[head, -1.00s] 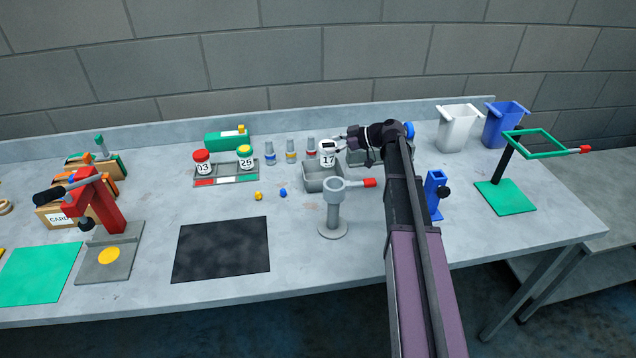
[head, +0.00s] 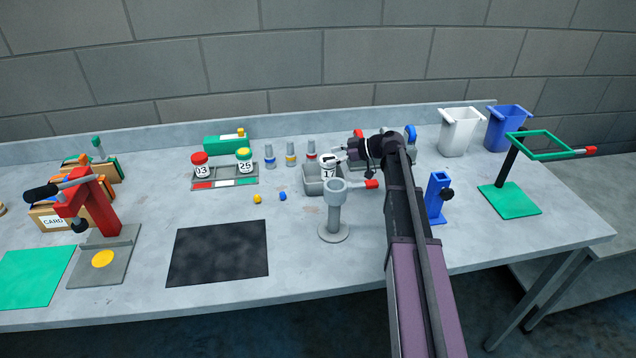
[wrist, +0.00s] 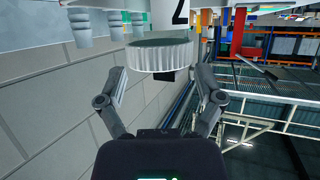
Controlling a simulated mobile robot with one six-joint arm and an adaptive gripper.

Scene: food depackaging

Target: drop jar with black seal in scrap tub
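Whether the jar touches the tub floor is hidden.
A grey stand with a ring and red handle (head: 335,210) is just in front of the tub. Two lidded jars (head: 201,165) stand on a rack to the left. Small bottles (head: 291,154) stand behind. A blue stand (head: 437,198) is right of my arm.

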